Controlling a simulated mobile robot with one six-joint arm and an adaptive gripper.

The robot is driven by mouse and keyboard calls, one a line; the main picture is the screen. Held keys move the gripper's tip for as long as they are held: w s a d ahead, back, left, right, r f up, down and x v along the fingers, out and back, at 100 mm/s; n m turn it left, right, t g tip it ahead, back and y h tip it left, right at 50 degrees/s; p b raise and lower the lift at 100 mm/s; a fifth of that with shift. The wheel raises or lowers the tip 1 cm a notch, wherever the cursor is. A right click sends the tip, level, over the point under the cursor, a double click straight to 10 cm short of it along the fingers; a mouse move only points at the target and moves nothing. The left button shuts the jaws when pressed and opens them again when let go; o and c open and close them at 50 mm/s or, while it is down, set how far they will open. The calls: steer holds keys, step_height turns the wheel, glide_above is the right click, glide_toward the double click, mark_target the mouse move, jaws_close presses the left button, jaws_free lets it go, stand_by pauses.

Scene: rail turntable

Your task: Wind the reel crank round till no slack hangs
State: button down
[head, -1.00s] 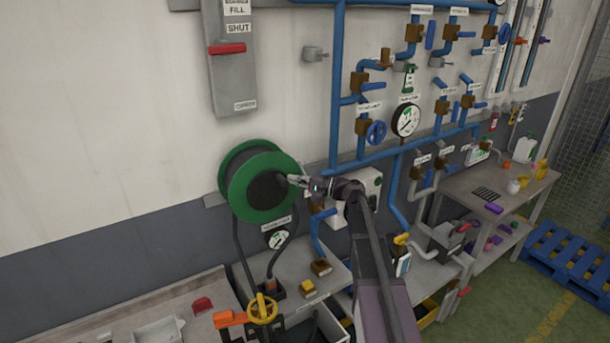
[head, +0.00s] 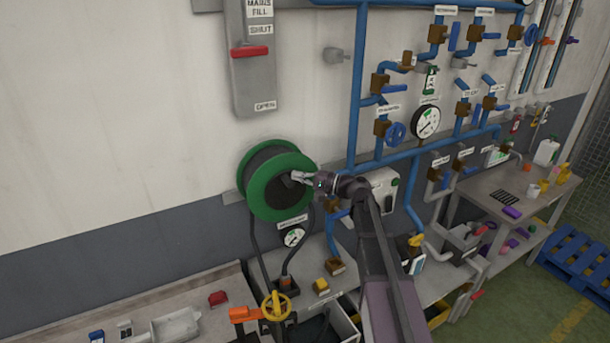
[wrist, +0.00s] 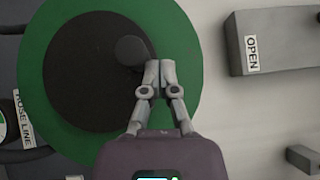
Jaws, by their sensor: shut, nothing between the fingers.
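The green hose reel (head: 251,190) is mounted on the wall, left of the blue pipes; it fills much of the wrist view (wrist: 182,40). Its dark hub (wrist: 85,90) carries a dark round crank knob (wrist: 131,50). My gripper (head: 297,177) is at the reel's face from the right. In the wrist view the gripper's fingertips (wrist: 157,66) are together, right beside the knob, with nothing seen between them. I cannot tell whether they touch the knob. Dark hose (head: 255,245) hangs below the reel in a long loop towards the bench.
A gauge (head: 294,237) sits below the reel. A grey box with a red lever (head: 250,52) is on the wall above. Blue pipes (head: 356,100) with valves run to the right. A bench (head: 215,285) with a yellow handwheel (head: 276,306) stands below.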

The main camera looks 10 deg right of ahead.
mark_target(291, 181)
steer(key=shift+s+a, duration=0.3)
steer(key=shift+a, duration=0.55)
steer(key=shift+s+a, duration=0.3)
steer(key=shift+a, duration=0.55)
steer(key=shift+a, duration=0.1)
stand_by(0.4)
steer(key=shift+r, duration=0.2)
steer(key=shift+w+d+r+p, duration=0.15)
steer(key=shift+d+r+p, duration=0.45)
steer(key=shift+r+p, duration=0.15)
steer(key=s+d+r+p, duration=0.4)
steer(key=d+r+p, duration=0.2)
steer(key=d, duration=0.2)
steer(key=shift+s+d, duration=0.2)
steer(key=shift+d, duration=0.05)
